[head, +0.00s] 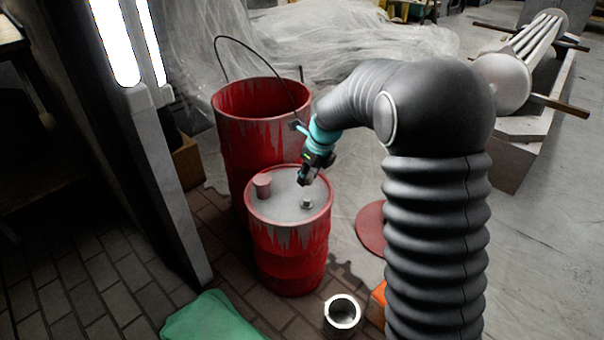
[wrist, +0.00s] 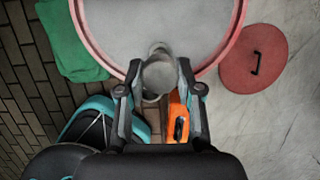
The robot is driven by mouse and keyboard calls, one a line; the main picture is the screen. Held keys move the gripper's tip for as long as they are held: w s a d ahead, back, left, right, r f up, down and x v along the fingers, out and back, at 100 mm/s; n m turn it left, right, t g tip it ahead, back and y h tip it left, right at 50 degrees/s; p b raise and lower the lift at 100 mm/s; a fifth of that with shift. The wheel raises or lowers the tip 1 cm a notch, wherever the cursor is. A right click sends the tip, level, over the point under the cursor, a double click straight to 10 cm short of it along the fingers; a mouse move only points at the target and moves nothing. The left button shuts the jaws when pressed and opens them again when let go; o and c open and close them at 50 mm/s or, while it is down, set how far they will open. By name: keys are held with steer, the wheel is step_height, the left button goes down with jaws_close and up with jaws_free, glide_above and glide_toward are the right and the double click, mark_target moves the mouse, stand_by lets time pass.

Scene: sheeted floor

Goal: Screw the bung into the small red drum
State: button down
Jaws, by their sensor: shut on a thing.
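A short metal neck (head: 307,203) stands on the top near the front right; the opening itself is not clear. My gripper (head: 307,180) is above the drum top, a little above the neck. In the wrist view my gripper (wrist: 159,80) is shut on a round grey bung (wrist: 158,74), which partly covers the neck behind it. The bung appears apart from the neck.
A red cup-like piece (head: 262,186) stands on the drum top. A taller open red drum (head: 258,105) with a raised hoop is behind. A red lid (wrist: 253,58), white pot (head: 342,315), orange case (wrist: 179,120) and green cloth (head: 212,318) lie around. A post (head: 160,170) stands left.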

mark_target(306, 199)
steer(key=shift+r+p, duration=0.1)
steer(key=shift+p, duration=0.2)
steer(key=shift+f+b, duration=1.35)
steer(key=shift+f, duration=1.65)
steer(key=shift+f, duration=0.4)
steer(key=shift+p, duration=0.4)
steer(key=shift+f+b, duration=0.4)
steer(key=shift+f, duration=0.4)
steer(key=c, duration=0.7)
jaws_free()
